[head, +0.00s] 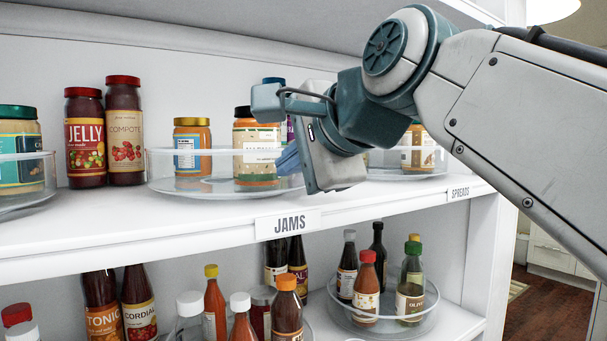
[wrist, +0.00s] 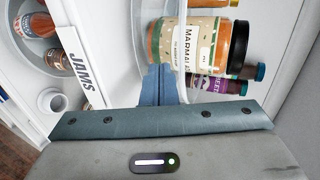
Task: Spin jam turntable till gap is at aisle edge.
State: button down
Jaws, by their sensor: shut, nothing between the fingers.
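The jam turntable (head: 166,187) is a clear round tray with a low rim, on the upper shelf behind the JAMS label (head: 288,224). On it stand a yellow-lidded jar (head: 192,150) at the left and a marmalade jar (head: 256,150) near the middle. A blue-lidded jar (head: 274,80) is behind, mostly hidden. My gripper (head: 288,160) is shut and empty, its blue fingers at the turntable's right front. In the wrist view the fingers (wrist: 160,85) are at the rim beside the marmalade jar (wrist: 196,45); contact is unclear. My gripper hides the turntable's right side.
Jelly (head: 86,140) and compote (head: 125,135) jars stand left of the turntable. Another clear turntable (head: 20,202) is at far left, and one by the SPREADS label (head: 458,193) is at right. Bottles fill the lower shelf (head: 460,322). Open air lies before the shelf.

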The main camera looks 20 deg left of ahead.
aim_at(227, 173)
jog(key=shift+s+a, duration=0.1)
dwell(0.3)
jog(key=shift+s+a, duration=0.7)
jog(key=shift+p, duration=0.3)
jog(key=shift+s+a, duration=0.8)
jog(key=shift+p, duration=0.3)
jog(key=shift+s+a+p, duration=0.45)
jog(key=shift+s+a, duration=0.2)
jog(key=shift+a, duration=0.35)
